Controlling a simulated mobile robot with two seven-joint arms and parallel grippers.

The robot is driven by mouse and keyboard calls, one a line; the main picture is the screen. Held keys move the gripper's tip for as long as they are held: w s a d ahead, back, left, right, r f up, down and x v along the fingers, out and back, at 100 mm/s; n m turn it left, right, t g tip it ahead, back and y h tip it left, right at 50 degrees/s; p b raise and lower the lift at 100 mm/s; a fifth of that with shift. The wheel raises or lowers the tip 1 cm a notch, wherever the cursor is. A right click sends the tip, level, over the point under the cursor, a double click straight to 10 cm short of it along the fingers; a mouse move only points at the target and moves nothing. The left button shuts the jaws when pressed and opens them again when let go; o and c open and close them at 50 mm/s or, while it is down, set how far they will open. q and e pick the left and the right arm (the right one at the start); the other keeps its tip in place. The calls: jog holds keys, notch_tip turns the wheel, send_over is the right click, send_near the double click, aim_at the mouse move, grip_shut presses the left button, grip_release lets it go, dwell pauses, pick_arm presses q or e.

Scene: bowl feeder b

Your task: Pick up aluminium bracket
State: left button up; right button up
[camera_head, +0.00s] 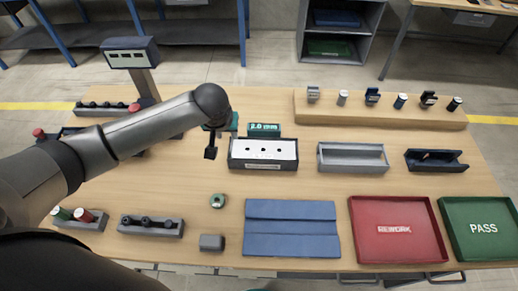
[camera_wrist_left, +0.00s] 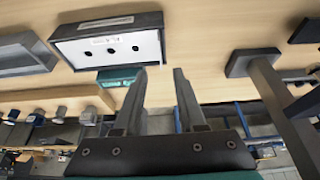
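A light grey piece that looks like the aluminium bracket (camera_head: 313,94) stands at the left end of the wooden riser (camera_head: 380,110) at the back of the table. What seems to be the same piece shows small in the left wrist view (camera_wrist_left: 88,116). My left gripper (camera_head: 210,148) is above the table, left of the white-topped box, well apart from the bracket. In the left wrist view my left gripper (camera_wrist_left: 160,72) has its two fingers spread with nothing between them. My right gripper is not in view.
A box with a white top and three holes (camera_head: 263,150) stands mid-table, a teal sign (camera_head: 264,130) behind it. A grey tray (camera_head: 352,158) and dark tray (camera_head: 436,160) stand right. A blue mat (camera_head: 291,229), red tray (camera_head: 397,229) and green tray (camera_head: 481,228) lie in front.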

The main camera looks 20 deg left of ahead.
aim_at(232, 143)
pick_arm(q)
jog(key=shift+b+x, duration=0.5)
jog(key=shift+x, duration=4.05)
jog(key=shift+r, duration=0.1)
grip_shut()
